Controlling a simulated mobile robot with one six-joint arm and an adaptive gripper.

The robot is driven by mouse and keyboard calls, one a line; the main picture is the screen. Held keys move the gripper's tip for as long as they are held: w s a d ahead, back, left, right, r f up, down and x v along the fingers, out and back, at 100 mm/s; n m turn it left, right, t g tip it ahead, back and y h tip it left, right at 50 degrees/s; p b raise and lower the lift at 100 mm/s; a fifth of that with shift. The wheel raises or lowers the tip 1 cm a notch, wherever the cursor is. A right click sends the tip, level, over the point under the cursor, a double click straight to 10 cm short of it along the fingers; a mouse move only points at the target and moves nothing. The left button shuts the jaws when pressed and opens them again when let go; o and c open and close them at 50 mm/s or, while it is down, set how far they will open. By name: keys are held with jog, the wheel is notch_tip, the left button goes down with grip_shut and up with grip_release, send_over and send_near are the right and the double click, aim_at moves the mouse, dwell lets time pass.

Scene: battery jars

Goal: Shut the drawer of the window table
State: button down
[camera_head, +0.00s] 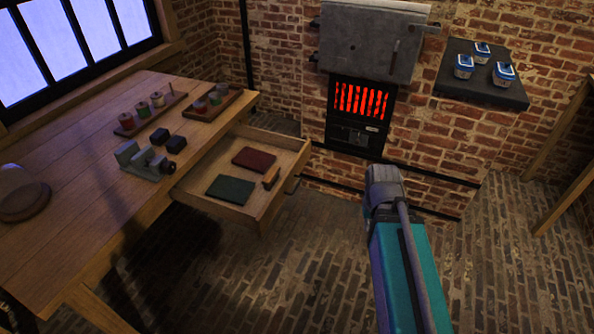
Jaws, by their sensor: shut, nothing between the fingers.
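The window table (85,185) is a wooden table along the left wall under the window. Its drawer (262,210) stands open, pulled out to the right over the floor. In it lie a dark red flat piece (254,159), a dark green flat piece (230,190) and a small brown block (271,179). The drawer's front edge faces right, towards the furnace side. My arm (395,250), teal with a grey end, rises from the bottom right of centre, apart from the drawer. My gripper's fingers do not show.
On the table are a grey vise (145,161), two dark blocks, two wooden trays (212,104) with spools and small items, and a round brown object (25,200). A glowing furnace (360,112) and a dark shelf (480,88) with three jars stand behind. Floor between drawer and arm is clear.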

jog(key=shift+w+a, duration=0.1)
jog(key=shift+w, duration=0.15)
dwell(0.3)
jog(key=w+a+f+m+t+y+b, duration=0.1)
jog(key=w+a+m+y+b, duration=0.2)
jog(key=w+a+m, duration=0.3)
jog(key=w+a+m+t+y+b, duration=0.2)
jog(key=w+a+m+y+b, duration=0.2)
jog(key=w+m, duration=1.2)
jog(key=shift+w+a+f+y, duration=0.35)
jog(key=shift+w+a+y, duration=0.45)
jog(key=shift+a, duration=0.4)
jog(key=shift+f, duration=0.1)
